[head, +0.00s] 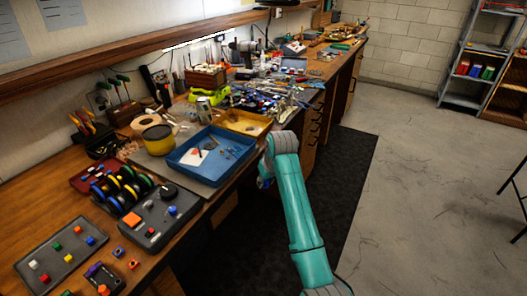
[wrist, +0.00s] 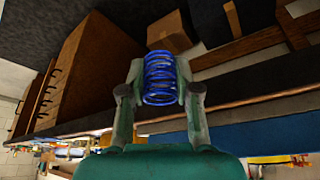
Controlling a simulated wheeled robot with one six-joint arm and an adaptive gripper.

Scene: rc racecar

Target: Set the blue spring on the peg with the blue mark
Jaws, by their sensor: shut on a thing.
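The blue spring (wrist: 160,72) is a coil standing between the two fingers of my gripper (wrist: 161,84) in the wrist view. The fingers press on it from both sides, and it hangs clear of the bench. In the head view my teal arm hides most of the gripper, beside the bench's front edge. A grey plate (head: 50,262) at the near left of the bench carries several small coloured pieces, among them a blue one (head: 91,240). I cannot tell which of these are pegs or marks.
A blue tray (head: 177,161) with loose parts lies on the bench, left of my arm. A dark grey box (head: 157,232) with coloured knobs and a rack of coloured wheels (head: 122,188) stand nearer. The bench (head: 25,218) is crowded farther back. The floor (head: 420,200) to the right is clear.

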